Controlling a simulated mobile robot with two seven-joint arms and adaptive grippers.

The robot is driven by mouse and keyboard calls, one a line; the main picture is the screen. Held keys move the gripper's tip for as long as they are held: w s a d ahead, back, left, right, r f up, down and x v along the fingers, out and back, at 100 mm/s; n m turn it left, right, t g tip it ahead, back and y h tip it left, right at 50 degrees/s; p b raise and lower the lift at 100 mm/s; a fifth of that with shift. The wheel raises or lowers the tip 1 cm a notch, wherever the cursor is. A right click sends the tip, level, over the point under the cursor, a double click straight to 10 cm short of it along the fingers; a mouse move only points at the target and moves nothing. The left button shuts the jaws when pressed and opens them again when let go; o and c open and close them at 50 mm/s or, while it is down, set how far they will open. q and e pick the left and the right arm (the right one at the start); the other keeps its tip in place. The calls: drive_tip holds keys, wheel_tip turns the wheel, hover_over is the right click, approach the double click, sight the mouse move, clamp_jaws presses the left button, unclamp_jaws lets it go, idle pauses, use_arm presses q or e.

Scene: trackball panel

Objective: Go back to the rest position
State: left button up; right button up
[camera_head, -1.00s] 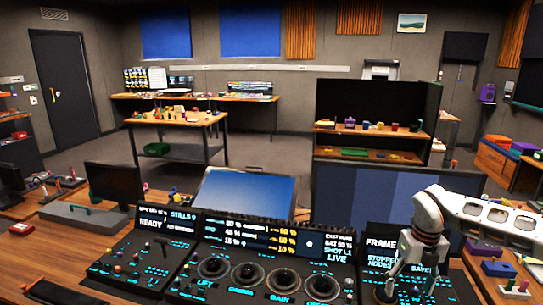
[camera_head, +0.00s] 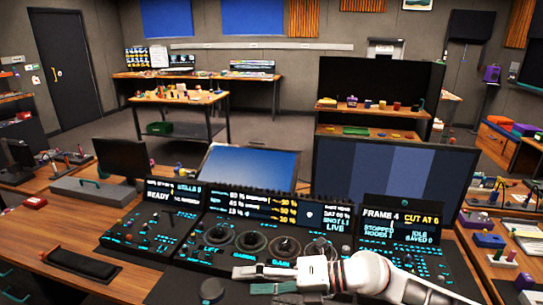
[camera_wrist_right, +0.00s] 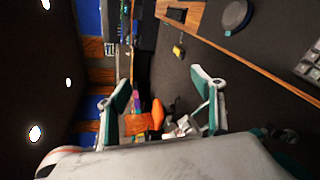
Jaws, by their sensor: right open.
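My right gripper (camera_head: 246,280) is in front of the control panel (camera_head: 185,250) in the head view, its arm coming in from the lower right. It points left, with nothing between its fingers. In the right wrist view the two teal-padded fingers (camera_wrist_right: 163,97) stand wide apart, with only the distant room between them. The gripper and arm cover part of the panel's lower right edge. The row of trackballs (camera_head: 249,240) shows just beyond the gripper. My left gripper is in neither view.
A dark round puck (camera_head: 211,290) lies on the desk left of the gripper. A black pad (camera_head: 83,264) lies further left. Large monitors (camera_head: 390,190) stand behind the panel. Small coloured items (camera_head: 488,240) lie on the right side of the desk.

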wheel_tip(320, 180, up, 8)
drive_tip(key=a+m+t+y, duration=0.2)
drive_tip(key=m+t+y, duration=0.1)
drive_tip(key=m+t, duration=0.15)
drive_tip(key=w+d+r+m+t+h, duration=0.4)
drive_tip(key=d+m+t+h, duration=0.1)
drive_tip(key=d+m+t, duration=0.5)
drive_tip(key=s+d+f+m+h, duration=0.1)
drive_tip(key=d+f+m+h, duration=0.55)
drive_tip(key=d, duration=0.25)
drive_tip(key=s+d+f+m+h, duration=0.1)
drive_tip(key=d+f+m+h, duration=0.4)
drive_tip(key=d+m+h, duration=0.3)
drive_tip(key=s+d+f+m+g+h, duration=0.1)
drive_tip(key=s+d+f+g+h, duration=0.1)
drive_tip(key=s+d+f+g, duration=0.5)
drive_tip(key=s+d+f+m+g+h, duration=0.1)
drive_tip(key=s+d+f+g, duration=0.2)
drive_tip(key=s+d+f, duration=0.8)
drive_tip(key=s+a+f+m+t+y, duration=0.1)
drive_tip(key=a+f+m+t+y, duration=0.2)
drive_tip(key=a+f, duration=1)
drive_tip(key=a+y, duration=0.3)
drive_tip(key=shift+a+f+m+t, duration=0.2)
drive_tip(key=shift+a+m+t, duration=0.1)
drive_tip(key=shift+t, duration=0.05)
drive_tip(key=shift+y, duration=0.25)
